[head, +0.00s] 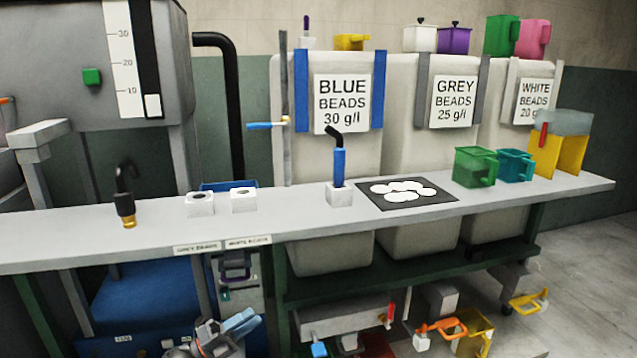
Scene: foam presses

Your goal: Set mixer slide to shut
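No part in the head view is labelled as the mixer slide, and I cannot tell which it is. A grey machine (60,70) with a white scale strip (122,55) stands at the upper left. A white block (153,104) sits low in the dark track beside the scale. Below the bench, a pale panel (252,294) carries a purple handle (236,262) and a small teal handle. My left gripper (238,326) shows at the bottom edge, below this panel, with light blue on it. Its finger gap is not clear. My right gripper is not seen.
A long grey bench (290,222) crosses the view. Bead bins (400,110) stand behind.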

